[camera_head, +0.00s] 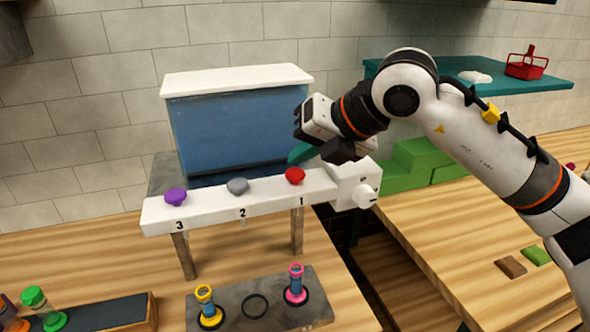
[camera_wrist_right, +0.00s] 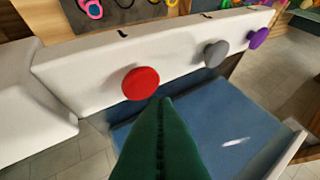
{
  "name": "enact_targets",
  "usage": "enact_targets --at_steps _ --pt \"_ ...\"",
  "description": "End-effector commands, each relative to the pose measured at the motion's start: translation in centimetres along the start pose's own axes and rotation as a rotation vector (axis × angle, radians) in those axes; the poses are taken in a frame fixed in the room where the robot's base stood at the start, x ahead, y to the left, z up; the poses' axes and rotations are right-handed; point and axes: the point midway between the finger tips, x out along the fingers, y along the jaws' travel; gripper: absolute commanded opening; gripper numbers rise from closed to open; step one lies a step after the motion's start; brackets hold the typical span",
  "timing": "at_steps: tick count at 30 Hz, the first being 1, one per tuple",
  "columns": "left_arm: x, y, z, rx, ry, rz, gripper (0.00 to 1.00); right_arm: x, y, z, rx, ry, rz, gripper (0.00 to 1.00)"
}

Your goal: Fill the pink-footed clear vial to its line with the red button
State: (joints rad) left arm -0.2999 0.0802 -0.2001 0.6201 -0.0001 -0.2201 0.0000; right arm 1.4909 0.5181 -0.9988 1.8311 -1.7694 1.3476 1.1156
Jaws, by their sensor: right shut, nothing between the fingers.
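The red button (camera_head: 295,175) sits on the white dispenser bar (camera_head: 250,206) above the number 1. My right gripper (camera_head: 300,153) is just behind and above it, its green fingers shut and empty. In the right wrist view the shut fingertips (camera_wrist_right: 165,103) appear close beside the red button (camera_wrist_right: 140,84); I cannot tell whether they touch. The pink-footed vial (camera_head: 296,281) stands upright in a black ring on the grey plate (camera_head: 275,317), below button 1. It shows blue inside; its fill line is too small to make out. My left gripper is not in view.
Grey (camera_head: 237,186) and purple (camera_head: 175,197) buttons sit along the bar. A blue tank (camera_head: 235,130) stands behind it. A yellow-footed vial (camera_head: 207,305) stands left of an empty black ring (camera_head: 254,306).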

Motion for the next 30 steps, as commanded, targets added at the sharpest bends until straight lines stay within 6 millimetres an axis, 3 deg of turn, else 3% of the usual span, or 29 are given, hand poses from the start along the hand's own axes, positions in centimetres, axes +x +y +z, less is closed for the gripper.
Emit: enact_targets --at_steps 8,22,30 --pt "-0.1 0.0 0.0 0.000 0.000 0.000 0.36 -0.2 -0.1 -0.1 0.000 0.001 0.000 0.00" --pt "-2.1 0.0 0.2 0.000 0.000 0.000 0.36 -3.2 -2.3 -2.3 0.000 0.002 0.000 0.00" --pt "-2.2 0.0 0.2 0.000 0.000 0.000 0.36 -3.5 -2.5 -2.5 0.000 0.001 0.000 0.00"
